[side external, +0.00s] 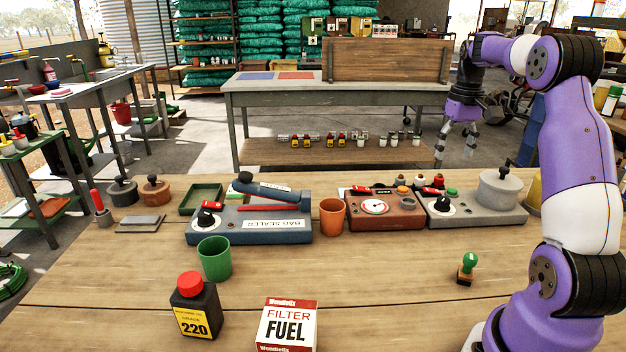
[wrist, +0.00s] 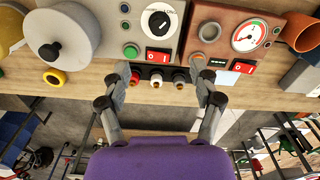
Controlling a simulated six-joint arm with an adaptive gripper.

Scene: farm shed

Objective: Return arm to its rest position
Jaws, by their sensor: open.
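My gripper (side external: 457,143) hangs at the upper right in the side external view, beyond the far edge of the wooden table and well above the floor. Its fingers point down. Several small bottles with red, white and dark tops (wrist: 155,82) appear between and beyond the fingertips in that view. I see no contact with them.
On the wooden table (side external: 390,285) stand a bag sealer (side external: 240,222), a red-brown gauge box (side external: 385,212), a grey unit with a round pot (side external: 497,192), an orange cup (side external: 332,217), a green cup (side external: 214,260), a black bottle (side external: 195,308), a fuel filter box (side external: 287,325) and a green-handled stamp (side external: 467,268).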

